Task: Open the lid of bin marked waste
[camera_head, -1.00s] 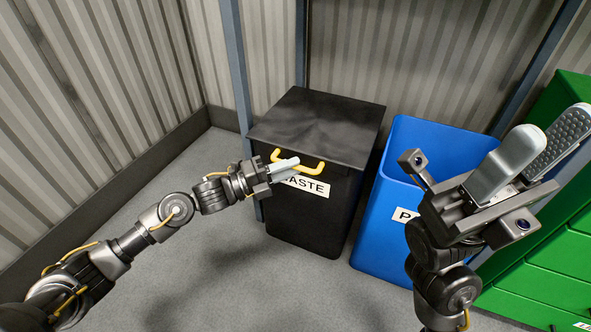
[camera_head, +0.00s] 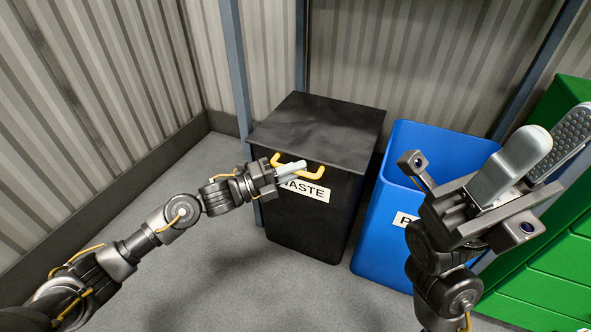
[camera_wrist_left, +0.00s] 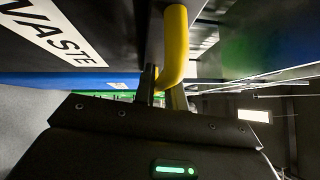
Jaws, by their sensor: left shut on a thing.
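The black waste bin (camera_head: 310,220) stands against the back wall, with a white label reading WASTE (camera_head: 308,191) on its front. Its black lid (camera_head: 322,125) lies flat and closed on top. A yellow handle (camera_head: 314,175) sits at the lid's front edge; it also shows large in the left wrist view (camera_wrist_left: 175,45). My left gripper (camera_head: 291,168) is at this handle, its light fingers shut on it. The fingers hide part of the handle and label. My right gripper (camera_head: 545,150) is open and empty, raised at the right, away from the waste bin.
An open blue bin (camera_head: 375,235) stands close to the right of the waste bin, its label partly hidden by my right arm. A green drawer cabinet (camera_head: 545,265) is further right. Corrugated walls close off the back and left. Grey floor (camera_head: 215,270) is free in front.

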